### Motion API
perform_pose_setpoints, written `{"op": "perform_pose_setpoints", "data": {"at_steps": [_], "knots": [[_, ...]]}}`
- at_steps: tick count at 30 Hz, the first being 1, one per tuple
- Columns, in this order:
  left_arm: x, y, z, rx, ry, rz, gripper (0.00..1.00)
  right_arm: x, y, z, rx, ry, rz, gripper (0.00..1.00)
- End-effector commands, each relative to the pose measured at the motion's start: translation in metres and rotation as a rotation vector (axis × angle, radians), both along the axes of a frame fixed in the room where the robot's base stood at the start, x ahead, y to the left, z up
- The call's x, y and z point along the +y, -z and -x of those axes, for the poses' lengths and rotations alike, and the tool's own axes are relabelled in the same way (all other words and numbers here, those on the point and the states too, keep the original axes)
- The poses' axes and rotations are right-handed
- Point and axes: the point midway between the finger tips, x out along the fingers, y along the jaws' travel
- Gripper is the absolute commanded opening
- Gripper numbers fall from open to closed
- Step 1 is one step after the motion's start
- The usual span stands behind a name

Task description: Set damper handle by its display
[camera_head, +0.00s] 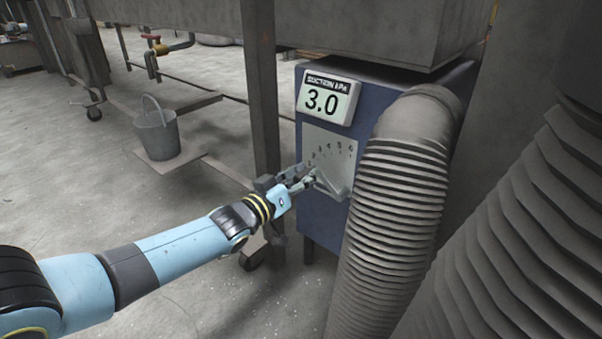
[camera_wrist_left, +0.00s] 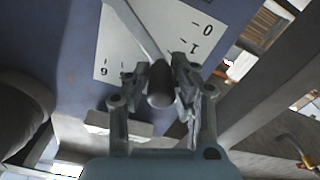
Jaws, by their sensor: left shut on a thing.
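The blue damper box (camera_head: 318,222) carries a display (camera_head: 327,97) headed "SUCTION kPa" that reads 3.0. Below it is a pale scale plate (camera_head: 340,150) with printed numbers. The damper handle (camera_head: 329,184) is a light lever on that plate, its free end toward the left. My left gripper (camera_head: 307,179) is at that end, shut on the handle. In the left wrist view the handle's dark rounded grip (camera_wrist_left: 161,88) sits between the two fingers of the left gripper (camera_wrist_left: 160,92), and the lever runs up over the scale plate (camera_wrist_left: 112,50). My right gripper is not in view.
A large ribbed grey hose (camera_head: 392,210) stands close to the right of the plate, with another ribbed duct (camera_head: 520,215) further right. A metal post (camera_head: 262,95) rises behind my left wrist.

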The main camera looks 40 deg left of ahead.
Motion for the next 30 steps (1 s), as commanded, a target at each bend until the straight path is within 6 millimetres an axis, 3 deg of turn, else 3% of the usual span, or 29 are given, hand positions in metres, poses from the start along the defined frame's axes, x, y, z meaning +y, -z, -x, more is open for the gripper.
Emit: {"op": "perform_pose_setpoints", "data": {"at_steps": [4, 12, 28, 29, 30], "knots": [[-0.005, -0.010, 0.000, -0.009, 0.000, -0.092, 0.00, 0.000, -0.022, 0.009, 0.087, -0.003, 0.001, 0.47], [-0.011, -0.014, 0.001, -0.017, 0.000, -0.200, 0.00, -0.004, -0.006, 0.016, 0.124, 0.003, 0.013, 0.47], [-0.013, -0.014, 0.002, -0.018, 0.000, -0.231, 0.00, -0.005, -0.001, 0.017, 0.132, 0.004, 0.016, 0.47], [-0.013, -0.014, 0.002, -0.018, 0.000, -0.230, 0.25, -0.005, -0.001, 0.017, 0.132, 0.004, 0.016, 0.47], [-0.013, -0.014, 0.001, -0.018, 0.000, -0.230, 0.30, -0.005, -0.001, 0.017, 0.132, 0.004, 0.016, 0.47]]}}
